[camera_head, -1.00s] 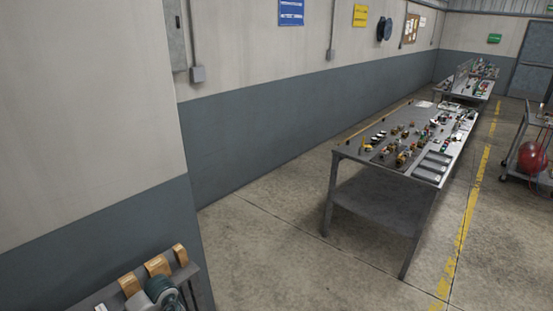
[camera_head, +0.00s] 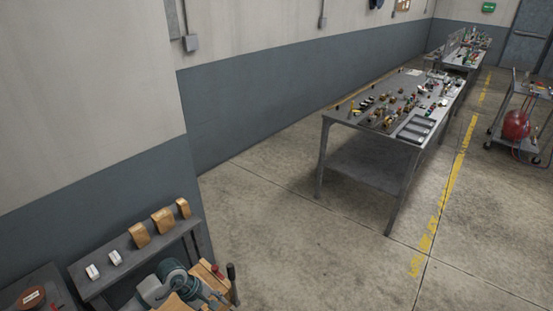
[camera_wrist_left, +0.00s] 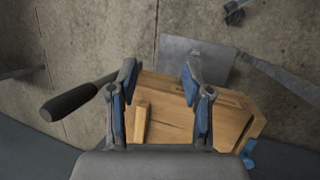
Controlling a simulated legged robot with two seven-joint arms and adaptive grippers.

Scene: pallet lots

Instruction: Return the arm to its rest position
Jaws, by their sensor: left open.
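My left gripper (camera_wrist_left: 160,80) is open in the left wrist view, its two blue-padded fingers apart with nothing held between them. Beyond and below the fingers is a wooden top (camera_wrist_left: 168,115) with a small wooden block (camera_wrist_left: 141,122) on it. A black handle (camera_wrist_left: 68,102) sticks out to the left. In the head view, a grey and teal rounded part of my left arm shows at the bottom, in front of a wooden surface (camera_head: 207,274). The fingers cannot be made out there. My right gripper is in neither view.
A narrow grey shelf (camera_head: 128,271) by the wall holds several wooden blocks (camera_head: 139,235) and white pieces (camera_head: 92,272). A metal table (camera_head: 352,114) with many small parts stands farther right. The floor between is clear.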

